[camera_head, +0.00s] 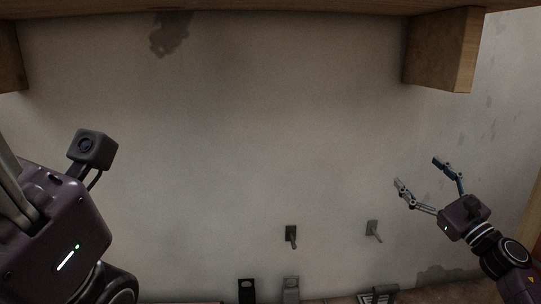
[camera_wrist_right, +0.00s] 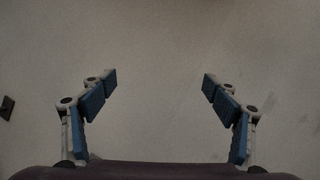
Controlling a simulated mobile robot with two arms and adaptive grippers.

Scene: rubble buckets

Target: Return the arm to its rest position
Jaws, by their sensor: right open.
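My right gripper (camera_head: 420,174) is at the right of the head view, raised in front of the pale wall. Its two fingers are spread wide with nothing between them.
Two dark hooks (camera_head: 291,234) (camera_head: 373,229) are fixed low on the wall (camera_head: 230,130). Several dark and grey objects (camera_head: 247,290) stand along the bottom edge, partly cut off. A wooden beam block (camera_head: 440,50) juts down at the upper right. The middle wall area is clear.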

